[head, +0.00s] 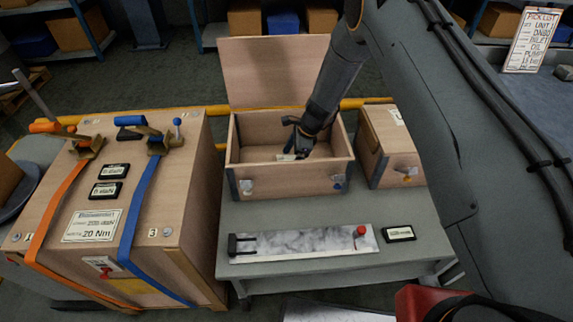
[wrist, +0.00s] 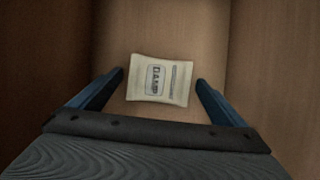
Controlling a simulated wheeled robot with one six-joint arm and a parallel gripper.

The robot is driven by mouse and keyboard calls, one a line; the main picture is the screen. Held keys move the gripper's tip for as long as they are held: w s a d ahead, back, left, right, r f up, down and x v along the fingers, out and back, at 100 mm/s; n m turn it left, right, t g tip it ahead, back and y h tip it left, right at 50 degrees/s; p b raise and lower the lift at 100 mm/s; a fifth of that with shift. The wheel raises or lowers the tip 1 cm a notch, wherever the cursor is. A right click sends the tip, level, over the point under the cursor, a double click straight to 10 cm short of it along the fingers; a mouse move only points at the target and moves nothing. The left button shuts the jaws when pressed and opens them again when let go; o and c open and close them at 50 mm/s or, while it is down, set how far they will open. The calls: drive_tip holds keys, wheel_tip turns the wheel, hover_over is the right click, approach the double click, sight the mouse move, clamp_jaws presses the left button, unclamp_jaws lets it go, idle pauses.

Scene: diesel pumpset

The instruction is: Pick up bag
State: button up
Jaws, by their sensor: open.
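The bag (wrist: 160,80) is a small cream packet with dark printing, lying on the floor of an open wooden box (head: 290,183). In the head view a pale bit of the bag (head: 286,157) shows beside my fingers; the rest is hidden by my gripper. My gripper (wrist: 160,82) reaches down into the box with its jaws open. In the wrist view one dark finger is on each side of the bag, with a gap on both sides. How far the fingertips are above the box floor I cannot tell.
The box's lid (head: 275,70) stands raised at the back. A smaller wooden box (head: 390,150) is close on the right. A large strapped crate (head: 120,215) stands on the left. A grey bench (head: 330,212) carries a metal plate (head: 300,243) in front.

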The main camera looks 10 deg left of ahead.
drive_tip(key=c, duration=1.2)
drive_tip(key=shift+r, duration=0.1)
